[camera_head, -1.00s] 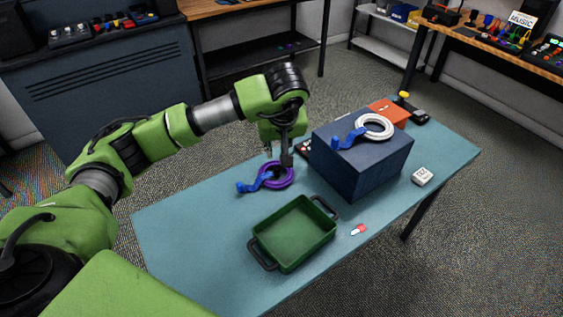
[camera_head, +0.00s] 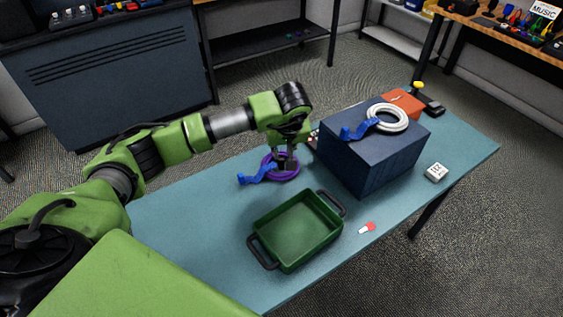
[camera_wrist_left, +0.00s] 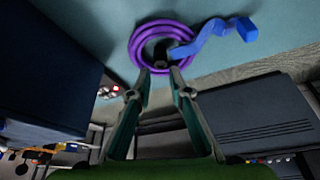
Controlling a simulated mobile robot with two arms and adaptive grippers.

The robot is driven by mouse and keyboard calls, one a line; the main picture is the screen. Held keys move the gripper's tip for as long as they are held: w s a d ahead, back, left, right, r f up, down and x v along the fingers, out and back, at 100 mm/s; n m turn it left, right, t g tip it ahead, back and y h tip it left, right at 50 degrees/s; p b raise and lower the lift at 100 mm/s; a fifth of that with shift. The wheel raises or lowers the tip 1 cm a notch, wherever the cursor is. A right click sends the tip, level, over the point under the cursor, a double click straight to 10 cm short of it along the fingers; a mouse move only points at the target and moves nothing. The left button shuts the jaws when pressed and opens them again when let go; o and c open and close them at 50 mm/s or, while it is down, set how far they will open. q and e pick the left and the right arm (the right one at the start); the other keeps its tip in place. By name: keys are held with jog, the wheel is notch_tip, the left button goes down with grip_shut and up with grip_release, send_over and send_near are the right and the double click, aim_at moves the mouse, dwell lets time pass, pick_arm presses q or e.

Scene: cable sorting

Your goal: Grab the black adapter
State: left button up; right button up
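A purple cable coil (camera_head: 268,168) with a blue strap-like end (camera_head: 257,173) lies on the blue table (camera_head: 185,235). My left gripper (camera_head: 285,162) points down over the coil. In the left wrist view its fingertips (camera_wrist_left: 161,72) stand apart at the coil's near edge. A small dark patch shows between them inside the purple ring (camera_wrist_left: 142,42); I cannot tell whether it is the black adapter. A black item (camera_head: 433,106) lies at the table's far right, beside an orange box; I cannot tell if it is the adapter. My right gripper is out of view.
A dark blue box (camera_head: 370,160) bearing a white cable coil (camera_head: 388,117) stands right of my left gripper. A green tray (camera_head: 297,232) stands in front. A small red-and-white item (camera_head: 367,228) and a white block (camera_head: 436,172) lie at right. The table's left part is clear.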

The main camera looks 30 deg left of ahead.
aim_at(282, 159)
pick_arm(q)
jog(key=p+x, duration=0.1)
jog(key=x, duration=0.5)
jog(key=shift+s, duration=0.15)
grip_shut()
